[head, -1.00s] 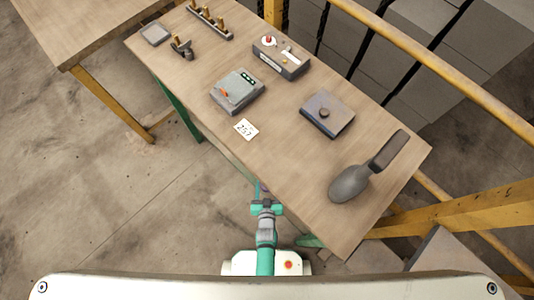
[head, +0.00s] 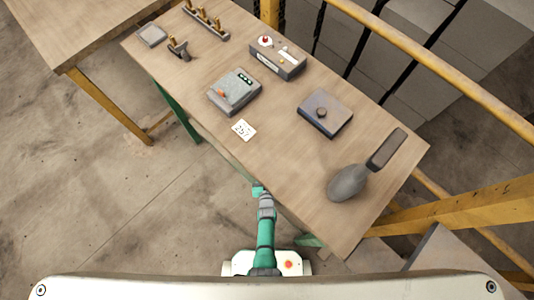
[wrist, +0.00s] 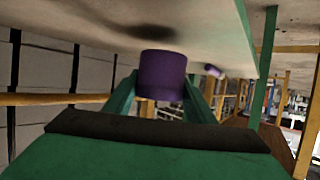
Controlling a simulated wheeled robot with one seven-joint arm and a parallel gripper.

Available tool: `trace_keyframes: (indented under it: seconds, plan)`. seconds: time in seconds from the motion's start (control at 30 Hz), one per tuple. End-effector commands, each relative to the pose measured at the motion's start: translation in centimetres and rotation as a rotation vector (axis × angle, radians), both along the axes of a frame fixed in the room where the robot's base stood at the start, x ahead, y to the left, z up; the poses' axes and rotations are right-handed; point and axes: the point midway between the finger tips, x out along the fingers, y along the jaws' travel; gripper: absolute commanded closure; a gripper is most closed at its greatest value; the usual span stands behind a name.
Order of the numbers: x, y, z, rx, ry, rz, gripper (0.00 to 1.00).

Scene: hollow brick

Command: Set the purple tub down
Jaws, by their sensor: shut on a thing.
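A purple tub (wrist: 162,72) is between the two green fingers of my gripper (wrist: 161,92) in the wrist view. My gripper is shut on it. A pale surface with a dark shadow lies close beyond the tub in that view; I cannot tell whether the tub touches it. In the head view my arm (head: 265,215) reaches to the front edge of the wooden bench (head: 285,165). The tub is not visible there. A smaller purple thing (wrist: 213,70) shows farther off to the right in the wrist view.
On the bench are a dark scoop (head: 347,183), a grey box with a knob (head: 325,113), a grey device (head: 235,92), a number card (head: 244,130), a control box (head: 277,60) and a pegged rack (head: 206,22). A yellow rail (head: 430,70) runs behind. The near bench middle is clear.

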Motion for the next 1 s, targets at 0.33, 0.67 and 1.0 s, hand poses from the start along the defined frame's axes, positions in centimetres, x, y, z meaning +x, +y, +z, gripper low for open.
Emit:
trace_keyframes:
  seconds: [0.33,0.67,1.0]
  plan:
    - [-0.2,-0.3,-2.5,0.0,0.003,-0.005,0.77]
    - [-0.2,-0.3,-2.6,0.0,0.001,-0.006,0.77]
    - [-0.2,-0.3,-2.8,0.0,0.003,-0.005,0.31]
